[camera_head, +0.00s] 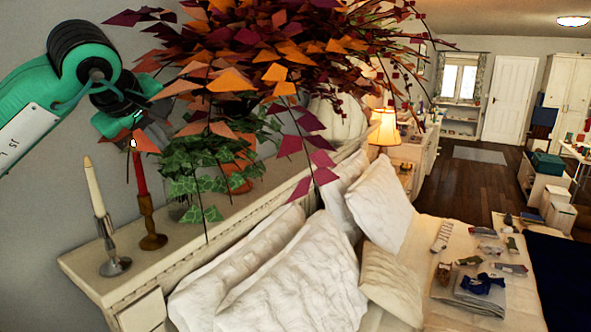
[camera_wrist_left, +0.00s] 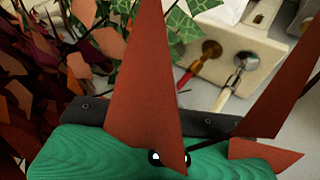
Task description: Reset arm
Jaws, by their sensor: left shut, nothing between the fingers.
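My left arm comes in at the upper left of the head view, in green and black. Its left gripper (camera_head: 133,128) is up among the orange leaves of a large plant (camera_head: 235,75), above the headboard shelf. The gripper is shut and holds nothing. Leaves partly hide its fingers. In the left wrist view, the green gripper body (camera_wrist_left: 95,160) fills the bottom edge, with large rust-red leaves (camera_wrist_left: 150,75) right in front of it. I cannot tell whether the leaves touch it. My right gripper is not in view.
A white candle (camera_head: 93,188) and a red candle (camera_head: 140,175) stand on the headboard shelf (camera_head: 85,262) below the gripper. Ivy (camera_head: 195,170) grows beside them. Pillows (camera_head: 290,275) lean below. Laundry (camera_head: 480,285) lies on the bed at right.

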